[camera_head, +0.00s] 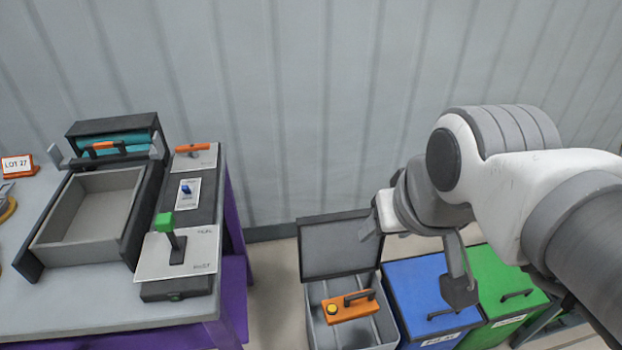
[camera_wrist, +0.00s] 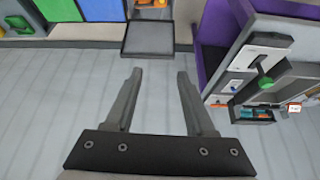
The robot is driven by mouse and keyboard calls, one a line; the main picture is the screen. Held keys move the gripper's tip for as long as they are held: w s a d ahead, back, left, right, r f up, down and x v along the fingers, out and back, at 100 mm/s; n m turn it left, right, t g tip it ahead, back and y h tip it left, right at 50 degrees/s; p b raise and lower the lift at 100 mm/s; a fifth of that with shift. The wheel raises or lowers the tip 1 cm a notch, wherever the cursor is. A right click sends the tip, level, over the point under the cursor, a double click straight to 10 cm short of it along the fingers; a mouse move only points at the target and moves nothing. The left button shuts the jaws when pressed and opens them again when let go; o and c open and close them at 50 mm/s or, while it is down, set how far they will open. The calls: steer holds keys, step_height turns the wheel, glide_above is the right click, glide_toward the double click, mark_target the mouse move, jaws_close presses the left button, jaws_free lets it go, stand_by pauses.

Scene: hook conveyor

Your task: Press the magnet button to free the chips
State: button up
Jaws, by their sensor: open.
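An orange block with a black handle (camera_head: 352,307), which looks like the magnet, sits in the open grey bin (camera_head: 312,325). Its round yellow button (camera_head: 332,309) faces up near the block's left end. Part of the orange block (camera_wrist: 154,3) also shows at the top edge of the wrist view. I cannot make out any chips; the block's underside is hidden. My gripper (camera_head: 416,258) is open and empty, raised above and to the right of the grey bin. In the wrist view, nothing is between its fingers (camera_wrist: 160,74).
The bin's grey lid (camera_head: 340,248) stands open against the wall side. Blue (camera_head: 428,295) and green (camera_head: 508,290) lidded bins stand to the right. A purple-legged table (camera_head: 75,303) at left carries a drawer (camera_head: 95,215) and a panel with a green-knobbed lever (camera_head: 172,235).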

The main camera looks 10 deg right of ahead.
jaws_close()
stand_by(1.7)
